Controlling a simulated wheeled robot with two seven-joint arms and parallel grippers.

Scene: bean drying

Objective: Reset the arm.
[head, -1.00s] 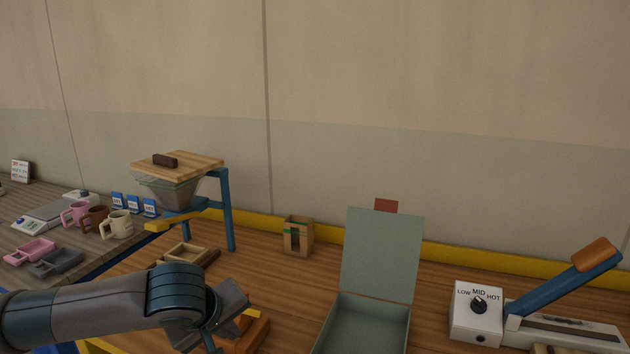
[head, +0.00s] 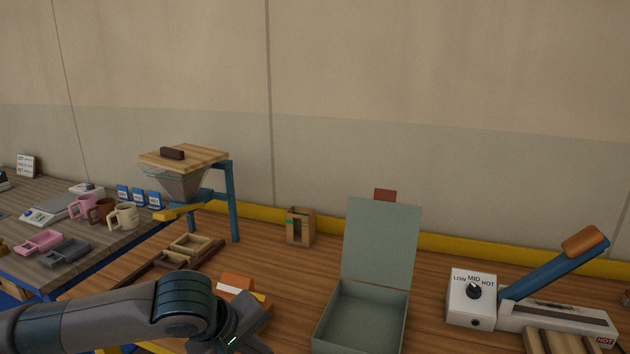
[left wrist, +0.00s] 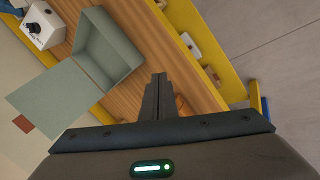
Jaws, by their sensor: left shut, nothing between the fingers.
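My left arm comes in from the lower left in the head view, with its wrist over the front of the wooden workbench (head: 290,270). In the left wrist view my left gripper (left wrist: 158,78) has its fingers together with nothing between them, over the bench near an open grey-green box (left wrist: 108,48). The same box (head: 362,315) stands with its lid up to the right of my left arm in the head view. The left fingertips are hidden in the head view. My right gripper is not in view.
A dial box (head: 472,298) and a lever sealer (head: 560,318) stand at the right. A hopper on a blue stand (head: 182,182), wooden tray (head: 188,248) and small cardboard holder (head: 300,228) are behind my arm. Mugs (head: 123,216) and scoops (head: 66,252) sit on the left table.

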